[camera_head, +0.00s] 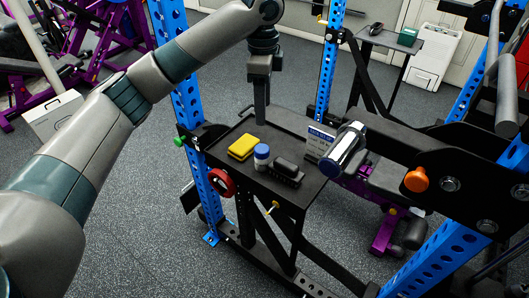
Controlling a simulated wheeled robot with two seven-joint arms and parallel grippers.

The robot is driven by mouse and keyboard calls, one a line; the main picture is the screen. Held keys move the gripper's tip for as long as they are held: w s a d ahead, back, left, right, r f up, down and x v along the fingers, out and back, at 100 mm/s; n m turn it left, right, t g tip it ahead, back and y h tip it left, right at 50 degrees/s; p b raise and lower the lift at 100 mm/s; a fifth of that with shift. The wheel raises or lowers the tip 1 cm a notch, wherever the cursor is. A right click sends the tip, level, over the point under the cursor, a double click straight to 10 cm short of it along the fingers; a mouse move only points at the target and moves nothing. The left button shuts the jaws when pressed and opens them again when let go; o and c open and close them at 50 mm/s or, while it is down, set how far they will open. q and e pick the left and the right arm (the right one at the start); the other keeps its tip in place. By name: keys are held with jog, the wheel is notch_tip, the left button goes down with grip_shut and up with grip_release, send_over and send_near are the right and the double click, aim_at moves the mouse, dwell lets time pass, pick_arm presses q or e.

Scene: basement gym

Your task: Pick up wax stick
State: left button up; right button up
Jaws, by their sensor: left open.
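A small white cylinder with a blue cap (262,156), which looks like the wax stick, stands upright on a black tray-like shelf (226,147) fixed to the rack. A yellow block (243,147) lies to its left and a black brush-like object (286,172) to its right. My left gripper (262,118) points down over the back of the shelf, above and behind the cylinder in the picture. It is seen edge-on, open and apart from the cylinder, with nothing visible in it. My right gripper is out of view.
A blue-and-white cylinder (345,150) and a small box with lettering (319,140) are at the shelf's right end. Blue rack uprights (184,82) stand beside the shelf. An orange knob (416,180) is at right. A second small table (391,39) stands behind.

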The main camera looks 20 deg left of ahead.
pick_arm(q)
jog(key=p, duration=0.1)
send_near(263, 150)
notch_tip(263, 150, down, 5)
jog(key=shift+f+p, duration=0.15)
jog(key=shift+p, duration=0.75)
jog(key=shift+f, duration=0.45)
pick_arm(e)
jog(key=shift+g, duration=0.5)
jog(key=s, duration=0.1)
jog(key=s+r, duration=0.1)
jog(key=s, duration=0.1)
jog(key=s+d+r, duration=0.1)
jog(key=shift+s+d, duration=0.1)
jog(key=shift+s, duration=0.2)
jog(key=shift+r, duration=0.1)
